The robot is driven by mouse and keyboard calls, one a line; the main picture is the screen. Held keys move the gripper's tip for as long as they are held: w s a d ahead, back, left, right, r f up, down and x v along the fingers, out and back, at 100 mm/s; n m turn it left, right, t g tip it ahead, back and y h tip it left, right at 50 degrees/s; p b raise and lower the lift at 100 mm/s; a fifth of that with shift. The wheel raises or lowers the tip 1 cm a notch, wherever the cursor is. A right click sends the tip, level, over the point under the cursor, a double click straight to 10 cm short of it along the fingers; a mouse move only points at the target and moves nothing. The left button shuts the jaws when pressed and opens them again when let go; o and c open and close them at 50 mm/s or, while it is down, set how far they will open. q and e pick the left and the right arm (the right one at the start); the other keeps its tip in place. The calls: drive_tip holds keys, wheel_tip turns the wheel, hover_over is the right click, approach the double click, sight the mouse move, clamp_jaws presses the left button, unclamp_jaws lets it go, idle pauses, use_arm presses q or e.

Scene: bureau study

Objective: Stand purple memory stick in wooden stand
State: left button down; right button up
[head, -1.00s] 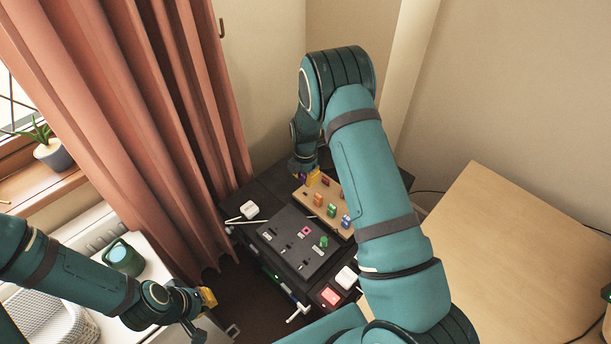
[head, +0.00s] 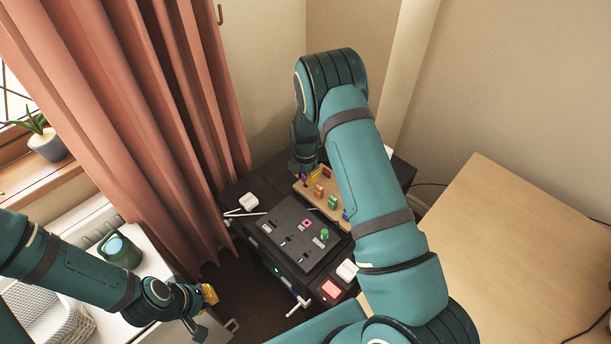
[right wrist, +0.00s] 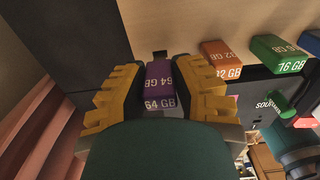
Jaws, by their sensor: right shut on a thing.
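The purple memory stick (right wrist: 160,87), marked 64 GB, is between the yellow fingers of my right gripper (right wrist: 158,95) in the right wrist view. The gripper is shut on it. The wooden stand (right wrist: 200,20) lies just beyond the stick, and a dark slot shows at the stick's far end. I cannot tell whether the stick is in the slot. In the head view the stand (head: 330,208) is partly behind my right arm, with the gripper at its far left end. My left gripper (head: 207,300) is far from the stand, at lower left; its finger opening is unclear.
Orange (right wrist: 221,59) and green (right wrist: 277,54) sticks stand in the stand beside the purple one. A black panel (head: 290,240) with slots and a green stick (head: 324,235) is in front. The curtain (head: 150,100) hangs close on the left.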

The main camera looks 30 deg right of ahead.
drive_tip(key=shift+f+b, duration=1.15)
drive_tip(key=shift+f, duration=0.15)
idle(1.6)
drive_tip(key=o, duration=0.9)
drive_tip(key=shift+r, duration=0.1)
